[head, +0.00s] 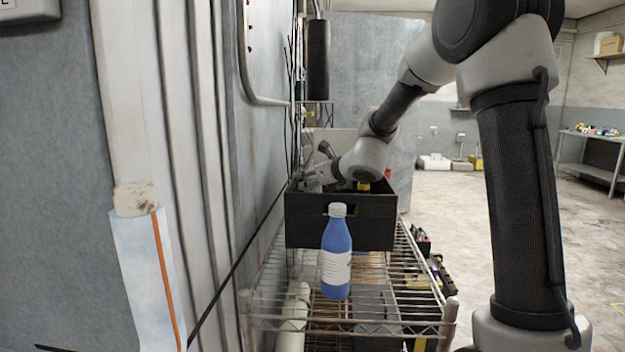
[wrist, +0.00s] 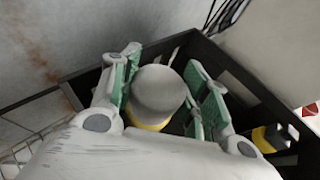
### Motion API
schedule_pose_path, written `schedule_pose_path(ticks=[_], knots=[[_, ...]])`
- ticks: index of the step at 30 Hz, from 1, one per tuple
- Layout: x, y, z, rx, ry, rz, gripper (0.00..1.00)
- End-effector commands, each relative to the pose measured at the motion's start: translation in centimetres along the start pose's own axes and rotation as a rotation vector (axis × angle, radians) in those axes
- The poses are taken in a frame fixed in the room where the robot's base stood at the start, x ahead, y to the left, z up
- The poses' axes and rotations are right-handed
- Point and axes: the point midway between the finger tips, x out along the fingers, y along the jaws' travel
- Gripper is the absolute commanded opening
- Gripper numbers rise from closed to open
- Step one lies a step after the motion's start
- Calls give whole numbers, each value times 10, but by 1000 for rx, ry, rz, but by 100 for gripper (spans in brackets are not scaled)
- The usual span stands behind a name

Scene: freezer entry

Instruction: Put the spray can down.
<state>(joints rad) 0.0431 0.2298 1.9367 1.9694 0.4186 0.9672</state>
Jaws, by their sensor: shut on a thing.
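The spray can (wrist: 158,95), with a rounded grey top and a yellow band below it, sits between the green-padded fingers of my gripper (wrist: 165,80) in the wrist view. My gripper is shut on it. The can is over or inside a black crate (head: 310,232) on a wire shelf; its lower end is hidden, so I cannot tell if it touches the crate floor. In the head view my gripper (head: 314,178) is at the crate's left rear part, and the can cannot be made out there.
A blue bottle with a white cap (head: 337,262) stands upright on the wire shelf (head: 400,300) in front of the crate. Another yellow and dark item (wrist: 264,138) is in the crate at right. A grey wall (head: 262,120) stands close on the left.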

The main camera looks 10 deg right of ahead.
Motion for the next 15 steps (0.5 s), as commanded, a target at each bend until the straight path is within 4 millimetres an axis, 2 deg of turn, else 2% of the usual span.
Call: schedule_pose_path(ticks=[1, 2, 4, 5, 15], knots=[[1, 0, -2, 0, 0, 0, 0], [0, 0, -2, 0, 1, 0, 51], [0, 0, -1, 0, 1, 0, 64], [0, 0, -1, 0, 1, 0, 67], [0, 0, 0, 0, 0, 0, 67]])
